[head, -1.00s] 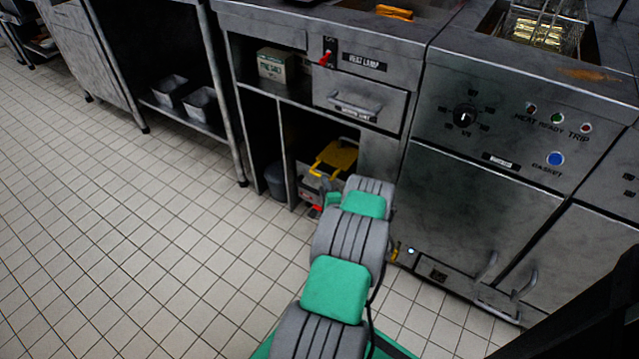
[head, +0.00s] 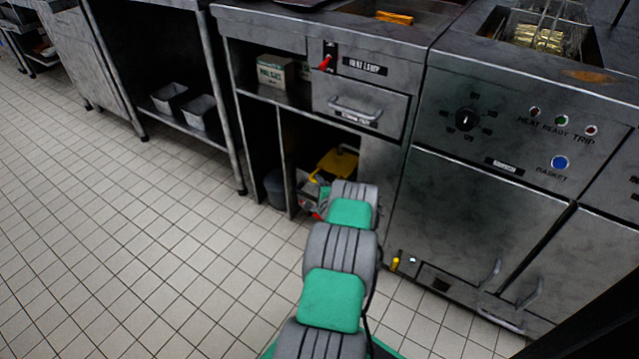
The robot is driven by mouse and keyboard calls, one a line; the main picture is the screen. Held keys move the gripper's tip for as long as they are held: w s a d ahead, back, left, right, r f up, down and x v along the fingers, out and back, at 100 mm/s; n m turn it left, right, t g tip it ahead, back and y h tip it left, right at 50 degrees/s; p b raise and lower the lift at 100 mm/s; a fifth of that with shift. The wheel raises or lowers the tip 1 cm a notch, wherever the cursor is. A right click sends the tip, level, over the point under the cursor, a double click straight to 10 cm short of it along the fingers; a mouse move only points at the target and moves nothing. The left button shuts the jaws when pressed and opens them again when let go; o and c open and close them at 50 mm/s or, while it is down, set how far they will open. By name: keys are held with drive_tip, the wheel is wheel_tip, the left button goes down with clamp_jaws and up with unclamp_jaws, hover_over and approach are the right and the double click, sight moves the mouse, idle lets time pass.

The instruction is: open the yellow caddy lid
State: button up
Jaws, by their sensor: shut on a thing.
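The yellow caddy lid (head: 338,162) shows in the head view, tilted inside the low open bay of the counter. The caddy (head: 304,180) under it is a pale box, mostly hidden behind my arm and in shadow. My gripper (head: 322,196) is at the front of the caddy, just below the lid, and only a small part shows past my wrist. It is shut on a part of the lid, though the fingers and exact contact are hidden.
A grey bin (head: 274,187) stands left of the caddy, behind a thin upright divider (head: 290,170). A drawer (head: 360,102) sits above the bay. The fryer cabinet (head: 470,220) stands close on the right. The tiled floor (head: 150,240) at left is clear.

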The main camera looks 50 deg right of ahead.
clamp_jaws()
idle(0.9)
